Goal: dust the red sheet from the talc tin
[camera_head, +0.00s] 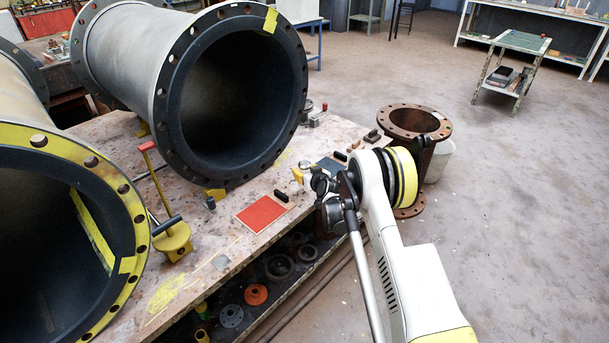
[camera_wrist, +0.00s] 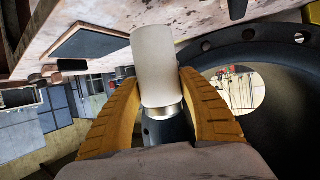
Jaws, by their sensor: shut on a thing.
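The red sheet (camera_head: 261,213) lies flat on the stained bench top, in front of the large middle pipe, in the head view. My gripper (camera_head: 301,175) is above the bench, right of and behind the red sheet. In the wrist view its yellow fingers (camera_wrist: 158,85) are shut on a pale cylinder, which appears to be the talc tin (camera_wrist: 157,62). The tin has a metal band and a dark grey part near the palm. In the head view my arm mostly hides the tin. The red sheet is not seen in the wrist view.
A dark sheet (camera_head: 330,166) lies behind my gripper; it also shows in the wrist view (camera_wrist: 90,46). A black-handled block (camera_head: 281,196) is beside the red sheet. A rusty flanged pipe (camera_head: 414,121) stands right of the bench.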

